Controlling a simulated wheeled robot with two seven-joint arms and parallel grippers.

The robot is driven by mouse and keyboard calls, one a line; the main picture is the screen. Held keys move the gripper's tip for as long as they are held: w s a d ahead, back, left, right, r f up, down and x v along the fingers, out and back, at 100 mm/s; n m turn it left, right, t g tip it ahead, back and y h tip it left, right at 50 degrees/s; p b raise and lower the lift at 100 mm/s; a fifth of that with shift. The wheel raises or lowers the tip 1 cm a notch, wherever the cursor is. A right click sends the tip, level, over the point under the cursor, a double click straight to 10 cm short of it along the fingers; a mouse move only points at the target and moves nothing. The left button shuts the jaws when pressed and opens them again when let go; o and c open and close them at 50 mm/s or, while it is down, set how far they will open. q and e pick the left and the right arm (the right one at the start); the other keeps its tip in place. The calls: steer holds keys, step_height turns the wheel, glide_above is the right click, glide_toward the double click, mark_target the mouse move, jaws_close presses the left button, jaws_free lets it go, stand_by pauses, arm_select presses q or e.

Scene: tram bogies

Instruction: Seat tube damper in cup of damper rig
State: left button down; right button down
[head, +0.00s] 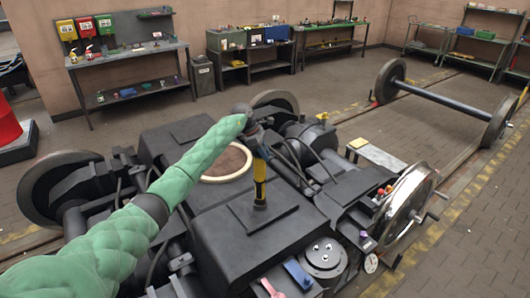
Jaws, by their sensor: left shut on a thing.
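The tube damper (260,170) is yellow with dark parts and stands about upright over the middle of the bogie. My left gripper (257,148) is shut on its upper part, with the green-sleeved arm coming in from the left. The damper rig (279,215) is a dark flat plate on the bogie's top. The damper's lower end meets the small dark cup (260,204) on this plate. The cup is small and dark, so I cannot tell how deep the damper sits in it. My right gripper is not in view.
A round ring-edged opening (228,163) lies behind the rig. A dark cylinder with bolts (323,255), a red-handled tool (271,288) and a blue-handled tool (298,274) are in front. Wheels (408,207) flank the bogie. Benches (130,55) stand along the back wall.

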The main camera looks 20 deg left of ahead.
arm_select(q)
steer(key=c, duration=1.3)
jaws_free()
steer(key=shift+c, duration=0.2)
steer(key=shift+o, duration=0.9)
steer(key=shift+r, duration=0.1)
